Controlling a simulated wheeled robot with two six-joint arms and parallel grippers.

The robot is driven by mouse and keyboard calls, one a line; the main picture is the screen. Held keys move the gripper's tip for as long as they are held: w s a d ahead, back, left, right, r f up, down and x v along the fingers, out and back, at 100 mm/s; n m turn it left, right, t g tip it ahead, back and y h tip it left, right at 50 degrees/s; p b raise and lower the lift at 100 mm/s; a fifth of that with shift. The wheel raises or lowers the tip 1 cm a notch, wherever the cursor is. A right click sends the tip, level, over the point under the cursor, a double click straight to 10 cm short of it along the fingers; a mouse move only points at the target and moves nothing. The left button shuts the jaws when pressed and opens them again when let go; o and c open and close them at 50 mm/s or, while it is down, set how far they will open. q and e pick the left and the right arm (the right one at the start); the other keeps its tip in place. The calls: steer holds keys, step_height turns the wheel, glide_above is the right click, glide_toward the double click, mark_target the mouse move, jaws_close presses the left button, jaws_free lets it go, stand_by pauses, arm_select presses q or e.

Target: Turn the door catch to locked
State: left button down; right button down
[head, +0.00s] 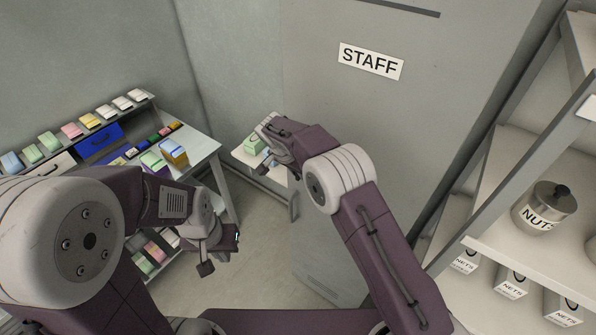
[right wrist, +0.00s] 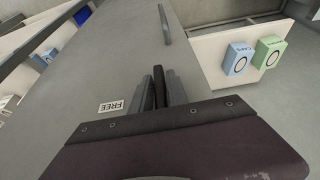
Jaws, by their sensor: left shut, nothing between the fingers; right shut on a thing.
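The grey door (head: 420,110) carries a STAFF sign (head: 371,61) and looks closed. My right gripper (head: 268,160) is at the door's left part. In the right wrist view its fingers (right wrist: 165,95) are shut on a dark, narrow piece, the door catch (right wrist: 158,78). A white label reading FREE (right wrist: 111,106) shows on the door beside the fingers, upside down in that view. My arm hides the catch in the head view. My left gripper (head: 221,254) is shut and empty, low over the floor, apart from the door.
A grey bar handle (head: 293,207) is on the door below my right gripper. A table with coloured packets and a blue bin (head: 100,139) stands at left. A shelf with a NUTS pot (head: 543,211) and NETS boxes (head: 512,284) is at right. Floor between is clear.

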steer(key=c, duration=1.4)
jaws_free()
steer(key=shift+o, duration=0.2)
steer(key=b+v, duration=0.1)
steer(key=v, duration=0.8)
steer(key=shift+b, duration=0.3)
steer(key=shift+w, duration=0.1)
